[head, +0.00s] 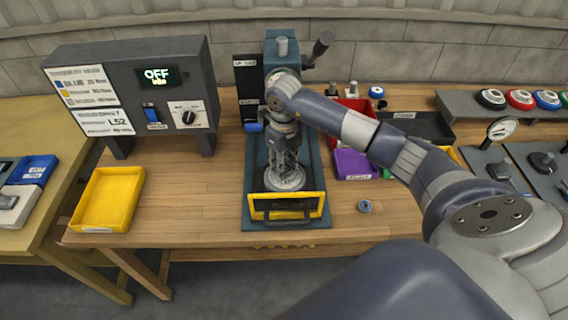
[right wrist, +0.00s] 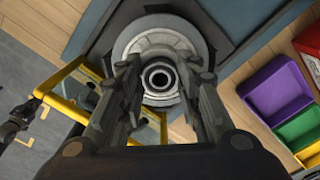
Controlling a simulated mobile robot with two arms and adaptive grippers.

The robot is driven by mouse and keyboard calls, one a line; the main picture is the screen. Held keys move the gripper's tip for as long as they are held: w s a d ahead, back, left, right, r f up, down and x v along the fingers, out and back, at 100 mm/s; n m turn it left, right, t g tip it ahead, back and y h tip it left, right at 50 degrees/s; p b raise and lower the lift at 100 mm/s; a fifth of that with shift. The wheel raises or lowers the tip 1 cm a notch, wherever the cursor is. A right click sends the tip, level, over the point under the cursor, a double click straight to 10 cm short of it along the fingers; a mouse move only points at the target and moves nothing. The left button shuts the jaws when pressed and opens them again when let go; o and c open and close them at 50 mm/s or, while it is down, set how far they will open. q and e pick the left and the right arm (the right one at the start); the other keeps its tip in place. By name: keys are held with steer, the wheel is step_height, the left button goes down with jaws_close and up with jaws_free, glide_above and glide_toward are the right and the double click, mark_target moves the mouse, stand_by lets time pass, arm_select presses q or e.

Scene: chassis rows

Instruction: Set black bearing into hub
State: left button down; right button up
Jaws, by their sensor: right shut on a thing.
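My right gripper (head: 284,166) points straight down over the press base and is shut on the black bearing. In the right wrist view the black bearing (right wrist: 159,79) shows as a dark ring between the fingertips. The hub (head: 285,182) is a light grey round part on the press base; its pale rings (right wrist: 130,42) surround the fingertips in the right wrist view. The bearing looks centred close above or at the hub; whether it touches cannot be told. A dark jointed part, probably my left gripper (right wrist: 18,120), shows small at the left edge there.
The press (head: 283,62) stands behind, with a yellow guard frame (head: 286,206) in front. A control box (head: 135,90) reads OFF. A yellow tray (head: 107,199) is at left, a purple bin (head: 355,163) at right. A small ringed part (head: 365,206) lies on the clear wood.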

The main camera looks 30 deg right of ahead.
steer(key=o, duration=1.2)
steer(key=shift+s+f, duration=0.1)
steer(key=shift+f, duration=0.05)
steer(key=shift+c, duration=0.2)
steer(key=shift+r, duration=0.2)
step_height(320, 180, up, 12)
steer(key=shift+f, duration=0.25)
